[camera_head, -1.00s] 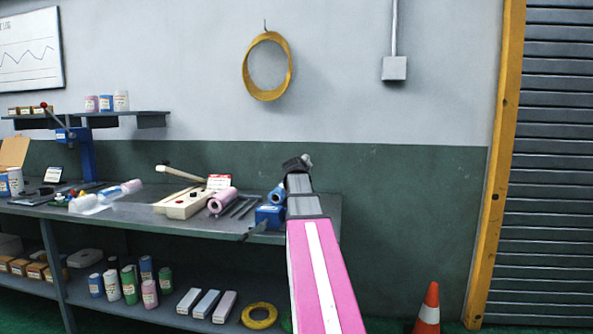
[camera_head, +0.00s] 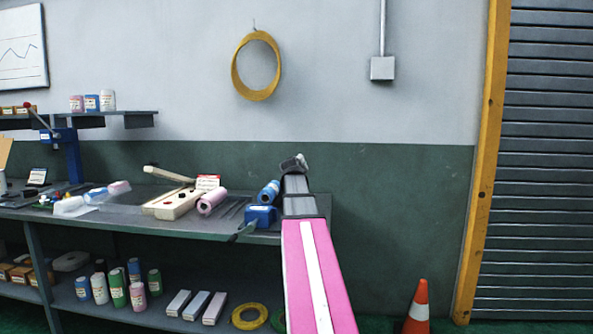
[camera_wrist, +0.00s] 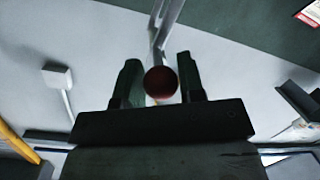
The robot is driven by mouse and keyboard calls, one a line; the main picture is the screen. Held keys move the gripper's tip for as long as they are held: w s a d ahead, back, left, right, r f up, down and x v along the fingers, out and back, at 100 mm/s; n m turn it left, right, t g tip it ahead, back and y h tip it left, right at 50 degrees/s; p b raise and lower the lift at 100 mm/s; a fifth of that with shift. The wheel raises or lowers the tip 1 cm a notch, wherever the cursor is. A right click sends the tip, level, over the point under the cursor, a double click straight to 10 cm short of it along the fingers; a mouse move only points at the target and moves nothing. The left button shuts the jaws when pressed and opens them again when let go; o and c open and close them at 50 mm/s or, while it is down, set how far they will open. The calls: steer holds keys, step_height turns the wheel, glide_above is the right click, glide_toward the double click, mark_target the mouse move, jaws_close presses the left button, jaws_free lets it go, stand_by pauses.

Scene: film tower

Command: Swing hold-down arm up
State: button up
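In the wrist view a dark red ball knob (camera_wrist: 161,81) sits between the two dark fingers of my gripper (camera_wrist: 159,84), which close in on both its sides. Pale metal rods (camera_wrist: 163,28) run from behind the knob to the top edge; I take these and the knob for the hold-down arm. In the head view my pink-and-white arm rises over the right end of the bench. My gripper (camera_head: 294,163) is small at its far end, and the fingers and knob cannot be made out there.
The grey bench (camera_head: 130,213) holds a blue box (camera_head: 260,216), a pink roll (camera_head: 211,202), a cream device (camera_head: 172,205) with a raised lever, and a blue stand (camera_head: 70,150). Several bottles stand on the lower shelf. An orange cone (camera_head: 418,305) stands right of the bench.

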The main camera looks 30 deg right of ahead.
steer(key=o, duration=0.3)
steer(key=shift+s, duration=0.15)
steer(key=v, duration=1)
steer(key=shift+s+a, duration=0.25)
